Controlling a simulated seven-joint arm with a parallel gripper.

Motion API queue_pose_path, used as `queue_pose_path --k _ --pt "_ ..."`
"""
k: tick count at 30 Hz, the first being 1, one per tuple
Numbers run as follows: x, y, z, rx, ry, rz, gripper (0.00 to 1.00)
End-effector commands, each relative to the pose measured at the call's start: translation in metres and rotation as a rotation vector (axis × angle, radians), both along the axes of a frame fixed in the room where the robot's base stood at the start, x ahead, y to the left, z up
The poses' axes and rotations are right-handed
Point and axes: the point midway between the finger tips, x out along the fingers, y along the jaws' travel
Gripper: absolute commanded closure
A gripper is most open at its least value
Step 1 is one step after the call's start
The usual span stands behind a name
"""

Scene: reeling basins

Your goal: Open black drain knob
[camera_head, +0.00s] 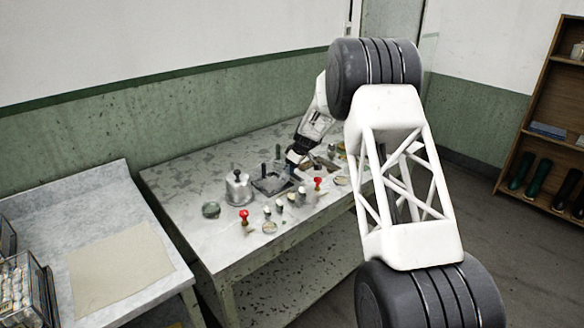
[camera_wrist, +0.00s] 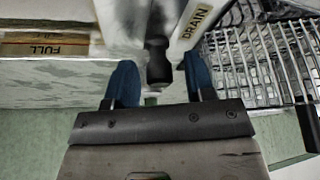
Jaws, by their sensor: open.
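The black drain knob (camera_wrist: 157,62) shows in the wrist view as a dark rounded handle on a pale body. A yellow label reading "DRAIN" (camera_wrist: 197,25) is just to its right. My gripper (camera_wrist: 159,78) is open, with one blue finger on each side of the knob. No contact between the fingers and the knob can be seen. In the head view my gripper (camera_head: 293,157) is low over the far part of the worktable (camera_head: 185,200), among the basins, and I cannot pick out the knob there for sure.
A "FULL" label (camera_wrist: 45,49) is at the left of the wrist view, and a wire rack (camera_wrist: 265,60) is at the right. Red-topped handles (camera_head: 245,214) and small bottles stand near the table's front. A side table (camera_head: 110,265) holds a beige cloth.

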Motion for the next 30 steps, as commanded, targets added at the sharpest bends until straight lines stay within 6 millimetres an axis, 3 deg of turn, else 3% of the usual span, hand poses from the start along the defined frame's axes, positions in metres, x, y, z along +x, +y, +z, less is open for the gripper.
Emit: queue_pose_path --k 2,12,20,30 --pt "0.0 0.0 0.0 0.0 0.0 0.0 0.51" --pt "0.0 0.0 0.0 0.0 0.0 0.0 1.0" --pt "-0.002 -0.002 0.0 0.0 0.0 0.0 1.0" --pt "-0.018 -0.019 0.001 -0.001 0.001 -0.001 1.0"
